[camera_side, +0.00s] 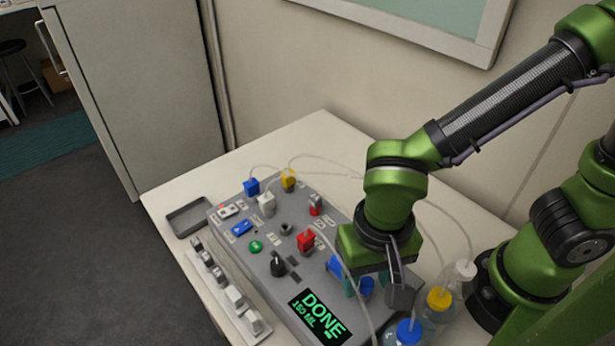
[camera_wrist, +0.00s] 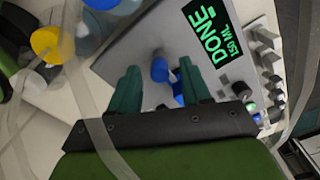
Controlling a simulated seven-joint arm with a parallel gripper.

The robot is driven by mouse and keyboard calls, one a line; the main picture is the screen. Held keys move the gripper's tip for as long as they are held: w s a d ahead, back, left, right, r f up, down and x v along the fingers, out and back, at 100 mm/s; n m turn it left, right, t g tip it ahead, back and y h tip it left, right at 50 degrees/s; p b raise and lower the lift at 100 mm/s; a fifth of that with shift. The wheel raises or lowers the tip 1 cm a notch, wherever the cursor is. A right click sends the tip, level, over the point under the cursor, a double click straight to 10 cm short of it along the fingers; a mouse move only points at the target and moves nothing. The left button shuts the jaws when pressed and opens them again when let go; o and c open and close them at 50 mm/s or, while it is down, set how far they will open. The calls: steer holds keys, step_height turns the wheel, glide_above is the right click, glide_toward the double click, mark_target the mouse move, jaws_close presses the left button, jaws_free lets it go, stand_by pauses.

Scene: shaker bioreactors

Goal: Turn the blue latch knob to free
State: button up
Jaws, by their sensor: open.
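A blue knob-like part (camera_wrist: 160,70) shows between my gripper's two teal fingers in the wrist view, with a second blue patch (camera_wrist: 179,100) closer to the palm. In the side view, blue parts (camera_side: 334,265) show on the grey console to the left of the fingers, and more blue (camera_side: 367,287) shows between them. Whether these are one knob or several parts I cannot tell. My gripper (camera_side: 367,284) points down over the right end of the console, its fingers apart. In the wrist view my gripper (camera_wrist: 160,68) straddles the blue part, with no clear contact.
The console (camera_side: 222,243) carries a screen (camera_side: 319,314) reading "DONE 150 ML", a red clamp (camera_side: 306,240), a black knob (camera_side: 278,264) and a green button (camera_side: 255,247). Bottles with blue (camera_side: 409,331), yellow (camera_side: 439,298) and white caps stand right. Loose tubes cross nearby. An empty tray (camera_side: 188,216) lies left.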

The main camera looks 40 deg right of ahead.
jaws_close()
steer(key=shift+n, duration=0.3)
steer(key=n, duration=0.3)
steer(key=shift+n, duration=0.4)
steer(key=n, duration=0.9)
steer(key=shift+a+n, duration=0.1)
steer(key=shift+n, duration=2.1)
